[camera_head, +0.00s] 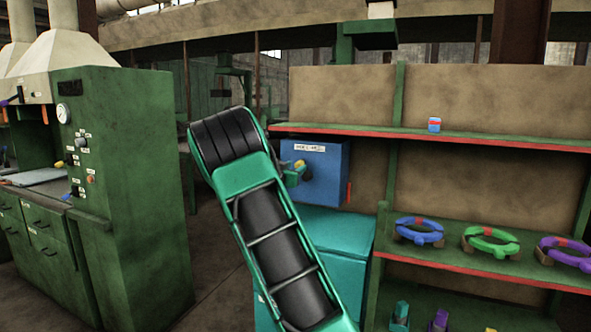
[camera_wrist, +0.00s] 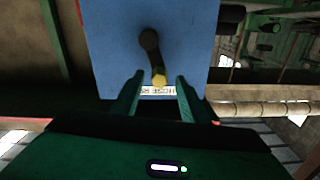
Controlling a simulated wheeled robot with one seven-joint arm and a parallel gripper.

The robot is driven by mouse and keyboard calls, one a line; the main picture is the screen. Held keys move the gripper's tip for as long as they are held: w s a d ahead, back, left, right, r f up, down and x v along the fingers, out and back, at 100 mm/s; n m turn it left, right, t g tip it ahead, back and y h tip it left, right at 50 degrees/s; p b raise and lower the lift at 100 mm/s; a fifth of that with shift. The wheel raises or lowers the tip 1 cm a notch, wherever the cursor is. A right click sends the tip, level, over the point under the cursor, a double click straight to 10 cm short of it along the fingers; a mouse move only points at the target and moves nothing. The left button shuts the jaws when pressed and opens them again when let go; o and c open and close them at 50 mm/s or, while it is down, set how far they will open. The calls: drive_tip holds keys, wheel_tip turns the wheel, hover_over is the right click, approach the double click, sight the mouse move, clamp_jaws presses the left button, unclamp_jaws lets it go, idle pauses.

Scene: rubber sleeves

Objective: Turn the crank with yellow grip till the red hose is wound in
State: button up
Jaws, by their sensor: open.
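A blue box (camera_head: 328,170) with a white label stands on a teal cabinet; it fills the middle of the wrist view (camera_wrist: 110,45). A dark crank arm (camera_wrist: 150,45) runs from a round hub on its face to a yellow grip (camera_wrist: 159,78), also visible in the head view (camera_head: 299,163). My gripper (camera_wrist: 160,83) is open, its two fingers on either side of the yellow grip in the picture; contact is not visible. In the head view, my gripper (camera_head: 293,176) is partly behind my arm. A short red hose end (camera_head: 348,192) hangs at the box's right side.
The teal cabinet (camera_head: 345,232) is under the box. A green-framed shelf (camera_head: 470,265) on the right carries blue, green and purple rings. A small blue-red item (camera_head: 434,124) sits on the upper shelf. A green control cabinet (camera_head: 130,190) stands left, with open floor between.

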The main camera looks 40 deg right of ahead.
sight(296, 166)
drive_tip(key=shift+x, duration=2)
clamp_jaws()
drive_tip(key=shift+a, duration=0.1)
